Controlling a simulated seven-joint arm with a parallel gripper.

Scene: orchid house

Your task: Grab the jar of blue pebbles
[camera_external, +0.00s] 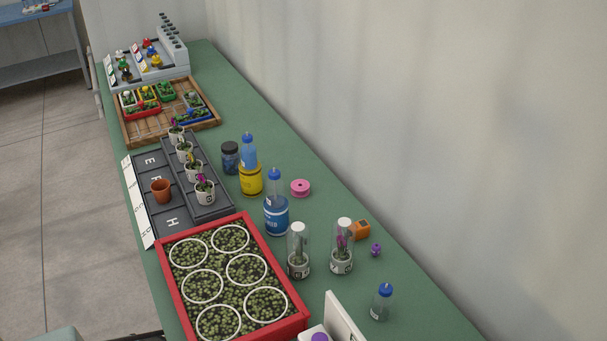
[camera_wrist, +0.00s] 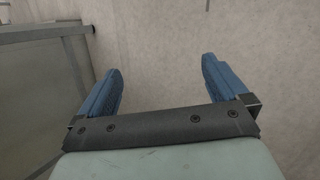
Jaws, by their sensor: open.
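A small jar of dark blue contents with a dark lid (camera_external: 230,158) stands upright on the green bench in the external view. It is right of the grey tray with pots and just left of a yellow container with a blue-topped bottle. It looks like the jar of blue pebbles, though single pebbles are too small to tell. My gripper (camera_wrist: 160,66) shows in the wrist view with its two blue fingers wide apart and nothing between them. The wrist view shows only wall and floor surfaces, no jar. The fingers are not seen in the external view.
The yellow container (camera_external: 251,180) and a blue bottle (camera_external: 276,214) stand close to the jar. A pink spool (camera_external: 300,188) lies right of them. A red-rimmed planter (camera_external: 296,318) and two clear tubes (camera_external: 298,252) stand nearer. Bench behind the jar, toward the wall, is clear.

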